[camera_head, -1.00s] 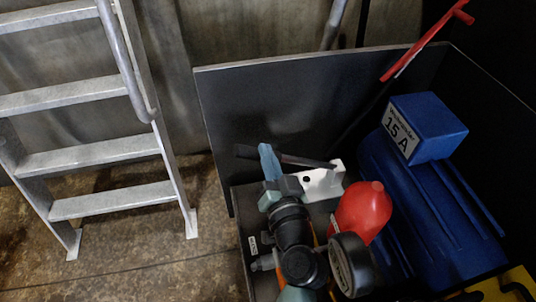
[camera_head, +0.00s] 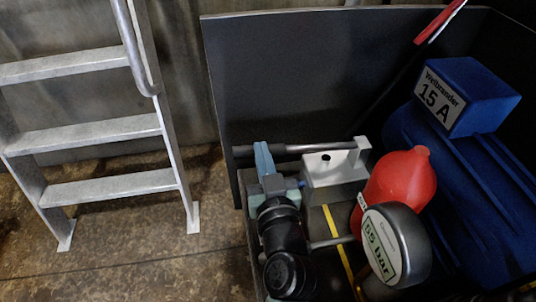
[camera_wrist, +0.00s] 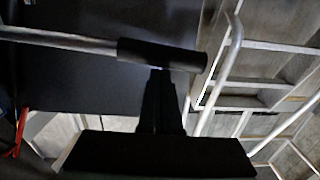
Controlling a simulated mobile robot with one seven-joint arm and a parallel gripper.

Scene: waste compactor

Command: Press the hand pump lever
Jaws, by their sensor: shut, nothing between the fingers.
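The hand pump is a light grey block (camera_head: 335,178) with an upright at its right, in the head view. Its lever (camera_head: 315,149) runs left from the upright, roughly level in the picture, to a dark grip. In the wrist view the lever's grey rod (camera_wrist: 60,38) comes from the left and ends in the black grip (camera_wrist: 165,54). My gripper (camera_wrist: 160,75) is shut and empty, its dark fingertips right at the grip. I cannot tell whether they touch. In the head view my gripper's fingertips are hidden behind my wrist, near the grip end.
A red tank (camera_head: 400,182) and a round gauge-like part marked 55 bar (camera_head: 395,245) stand right of the pump. A blue motor with a 15 A box (camera_head: 465,97) is farther right. A dark panel (camera_head: 310,80) stands behind. A metal ladder (camera_head: 95,140) is at left.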

